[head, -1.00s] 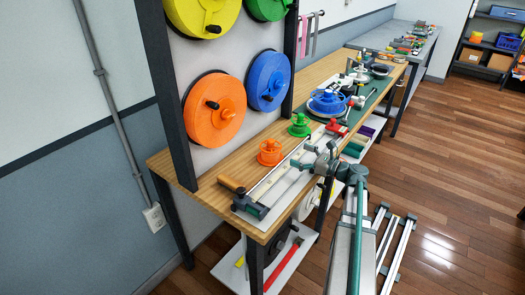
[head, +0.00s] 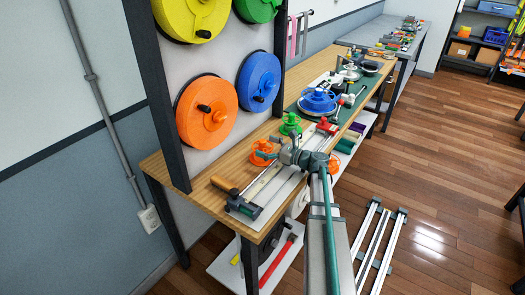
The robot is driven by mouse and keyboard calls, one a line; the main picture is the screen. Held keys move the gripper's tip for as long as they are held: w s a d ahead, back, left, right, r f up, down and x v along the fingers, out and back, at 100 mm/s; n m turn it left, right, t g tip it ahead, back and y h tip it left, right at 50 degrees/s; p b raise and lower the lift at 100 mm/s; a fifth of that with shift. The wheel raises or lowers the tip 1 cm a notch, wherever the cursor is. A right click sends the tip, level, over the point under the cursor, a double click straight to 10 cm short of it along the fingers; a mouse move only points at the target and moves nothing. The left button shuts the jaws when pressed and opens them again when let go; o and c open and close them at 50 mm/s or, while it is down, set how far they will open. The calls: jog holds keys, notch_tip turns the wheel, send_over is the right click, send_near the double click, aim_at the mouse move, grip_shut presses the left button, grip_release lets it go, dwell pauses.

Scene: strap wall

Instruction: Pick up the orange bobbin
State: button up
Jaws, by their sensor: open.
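The orange bobbin (head: 257,160) stands on the wooden bench, in front of the wall panel. My gripper (head: 268,148) is open and reaches in from the right at the bobbin. Its fingers cover part of the bobbin in the head view. I cannot tell whether they are around it, touching it, or just in front of it.
A green bobbin (head: 290,125) stands just behind. A long measuring rail with a wooden handle (head: 223,185) lies along the bench's front. A blue reel (head: 318,101) and a red clamp-like piece (head: 327,126) are further back. A large orange reel (head: 206,111) hangs on the panel.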

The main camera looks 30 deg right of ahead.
jog(key=shift+w+a, duration=0.35)
jog(key=shift+w, duration=0.15)
jog(key=c, duration=0.9)
jog(key=shift+c, duration=0.2)
